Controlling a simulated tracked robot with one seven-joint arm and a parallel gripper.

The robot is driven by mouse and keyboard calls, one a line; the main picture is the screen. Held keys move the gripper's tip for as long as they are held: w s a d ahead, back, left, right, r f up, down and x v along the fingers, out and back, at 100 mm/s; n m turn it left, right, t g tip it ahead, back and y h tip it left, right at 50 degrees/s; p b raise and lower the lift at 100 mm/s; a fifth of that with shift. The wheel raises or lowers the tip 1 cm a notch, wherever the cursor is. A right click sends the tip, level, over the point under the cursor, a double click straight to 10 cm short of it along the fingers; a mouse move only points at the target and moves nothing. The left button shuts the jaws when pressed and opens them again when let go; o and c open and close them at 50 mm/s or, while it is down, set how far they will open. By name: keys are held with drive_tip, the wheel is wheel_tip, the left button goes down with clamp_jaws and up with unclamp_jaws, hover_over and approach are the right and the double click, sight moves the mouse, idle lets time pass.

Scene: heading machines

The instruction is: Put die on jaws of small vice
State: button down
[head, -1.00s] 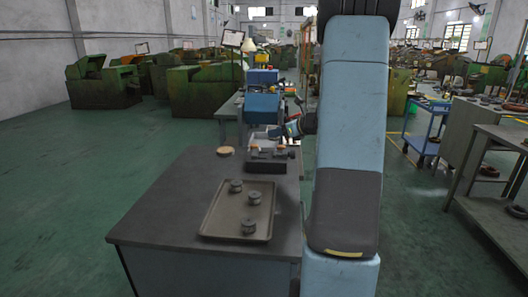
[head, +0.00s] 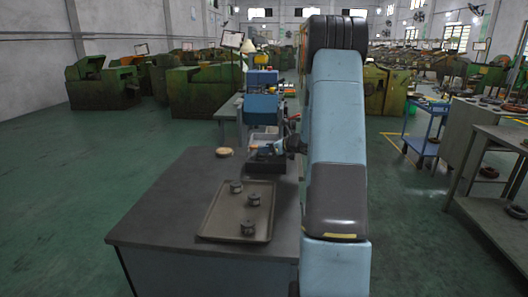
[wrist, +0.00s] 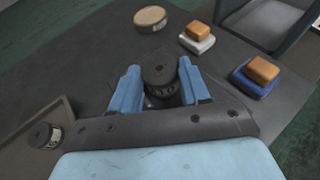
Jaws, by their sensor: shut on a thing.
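My gripper (wrist: 161,78) is shut on a dark cylindrical die (wrist: 161,70), which sits upright between its blue fingers in the wrist view. In the head view my gripper (head: 266,150) is at the far right of the grey bench, over or close to a dark block (head: 266,167). That block may be the small vice, but its jaws cannot be made out. In the wrist view the die and gripper body hide what lies below. Three more dies (head: 237,186) stand on the tray (head: 215,232); one die (wrist: 44,135) shows at the wrist view's left.
A round tan disc (head: 225,151) lies on the bench (head: 165,205) left of my gripper. Two orange blocks, on a white pad (wrist: 197,43) and a blue pad (wrist: 255,84), lie beyond the fingers. The bench's left part is clear. A blue machine (head: 262,106) stands behind.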

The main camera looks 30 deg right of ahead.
drive_tip(key=shift+s+f, duration=0.1)
drive_tip(key=shift+f, duration=0.25)
drive_tip(key=c, duration=0.8)
unclamp_jaws()
drive_tip(key=shift+f, duration=0.15)
drive_tip(key=shift+c, duration=0.2)
drive_tip(key=o, duration=0.3)
